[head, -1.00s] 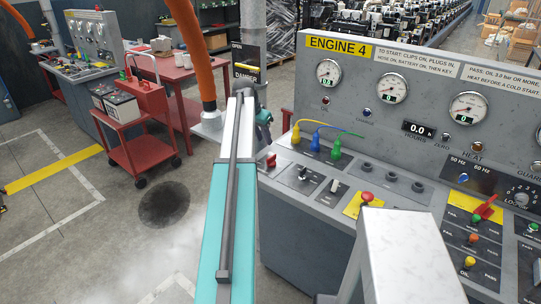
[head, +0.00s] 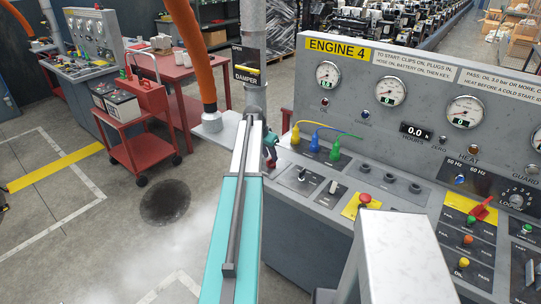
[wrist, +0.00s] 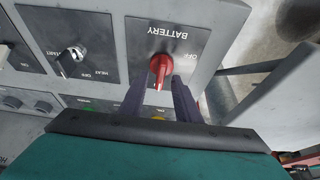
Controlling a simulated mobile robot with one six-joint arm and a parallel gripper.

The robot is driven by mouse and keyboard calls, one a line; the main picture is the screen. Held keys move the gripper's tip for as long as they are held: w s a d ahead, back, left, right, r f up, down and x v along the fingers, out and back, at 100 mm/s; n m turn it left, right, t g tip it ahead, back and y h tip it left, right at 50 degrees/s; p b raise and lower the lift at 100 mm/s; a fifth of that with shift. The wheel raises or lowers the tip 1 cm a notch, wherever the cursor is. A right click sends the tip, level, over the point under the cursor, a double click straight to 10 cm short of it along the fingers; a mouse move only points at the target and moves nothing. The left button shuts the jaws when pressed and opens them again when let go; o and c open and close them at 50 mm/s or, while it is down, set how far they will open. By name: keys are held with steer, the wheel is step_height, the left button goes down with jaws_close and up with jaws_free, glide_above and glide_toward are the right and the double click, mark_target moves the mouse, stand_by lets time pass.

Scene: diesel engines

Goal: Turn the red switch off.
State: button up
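The red battery switch (wrist: 159,68) is on a dark plate marked BATTERY, upside down in the wrist view. Its handle points down in that picture, and the word OFF is to the right of it. My gripper (wrist: 160,86) is open, with one dark finger on each side of the handle's lower end. I cannot tell whether either finger touches it. In the head view, the red switch (head: 271,163) shows at the panel's left end, partly hidden by my gripper (head: 268,148).
A key switch (wrist: 71,57) is beside the battery plate. Yellow, blue and green plugs (head: 315,143) stand behind it. A red mushroom button (head: 365,198) and a red lever (head: 481,209) are farther right. A damper post (head: 253,85) rises behind my arm.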

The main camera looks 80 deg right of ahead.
steer(key=shift+x, duration=0.9)
